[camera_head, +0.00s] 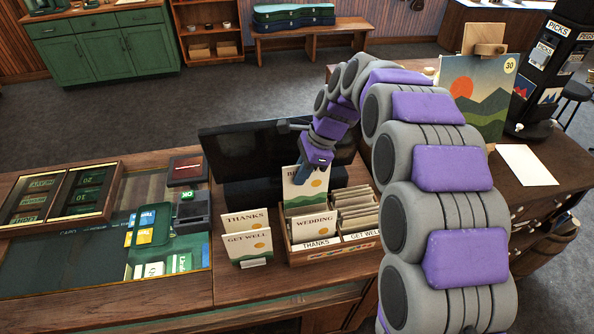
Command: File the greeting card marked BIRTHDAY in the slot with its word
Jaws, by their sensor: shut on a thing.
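My gripper (312,172) is shut on a cream greeting card (300,196) with a hill and sun picture. Only a starting "B" of its word shows; my gripper covers the rest. The card is upright at the back left of a wooden card box (292,258). Its lower edge is hidden behind a WEDDING card (309,225), so I cannot tell how deep it sits. The box has front labels THANKS (315,244) and GET WELL (363,236). Cards (357,212) fill its right side. Other slot labels are not readable.
A THANKS card (244,220) and a GET WELL card (248,244) stand on the counter left of the box. A dark monitor (245,150) stands behind. A card reader (192,212) and glass display are farther left. My arm blocks the right side.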

